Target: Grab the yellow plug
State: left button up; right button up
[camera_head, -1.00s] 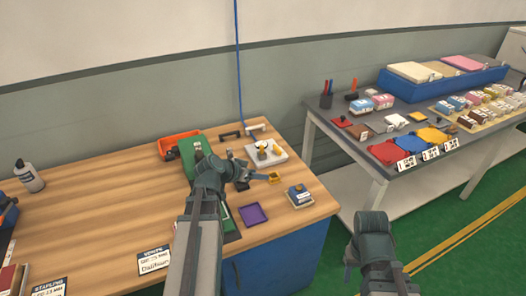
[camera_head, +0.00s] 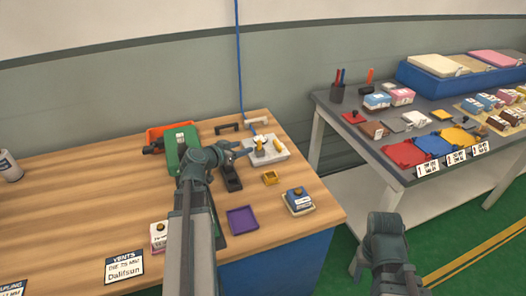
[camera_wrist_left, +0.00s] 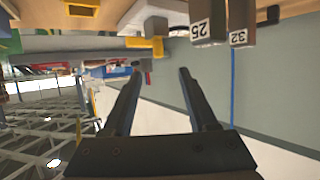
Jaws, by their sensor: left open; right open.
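Two yellow upright plugs stand on the white tray near the desk's back right corner; the left one (camera_head: 259,144) and the right one (camera_head: 279,146) show in the head view. My left gripper (camera_head: 244,149) is open and empty, pointing at this tray's left side. In the left wrist view, which looks upside down, the left gripper's open fingers (camera_wrist_left: 160,72) are apart with nothing between them. A yellow piece (camera_wrist_left: 145,45) shows beyond them; I cannot tell which yellow thing it is. My right arm is at the lower right; its jaws do not show.
Blocks marked 25 (camera_wrist_left: 203,28) and 32 (camera_wrist_left: 240,38) show in the wrist view. A grey table (camera_head: 335,112) with coloured pieces stands right.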

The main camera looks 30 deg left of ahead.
aim_at(256, 150)
pick_arm(q)
jog(key=b+x, duration=0.1)
jog(key=x, duration=0.2)
jog(key=b+x, duration=0.1)
jog(key=x, duration=0.1)
jog(key=b+x, duration=0.1)
jog(key=x, duration=0.2)
jog(key=shift+w+a+f, duration=0.15)
jog(key=shift+w+f, duration=0.05)
jog(key=shift+f, duration=0.3)
jog(key=shift+w+f+b, duration=0.1)
jog(key=shift+w+b, duration=0.25)
jog(key=shift+w, duration=0.2)
pick_arm(e)
jog(key=shift+w+f, duration=0.2)
jog(key=shift+f, duration=0.9)
jog(key=shift+w+f, duration=0.2)
jog(key=shift+f, duration=0.9)
pick_arm(q)
jog(key=shift+w, duration=0.1)
jog(key=x, duration=0.1)
jog(key=b+x, duration=0.1)
jog(key=x, duration=0.3)
jog(key=shift+w+d+b, duration=0.1)
jog(key=shift+d+b, duration=0.2)
pick_arm(e)
jog(key=shift+f, duration=0.75)
pick_arm(q)
jog(key=shift+c, duration=0.3)
grip_shut()
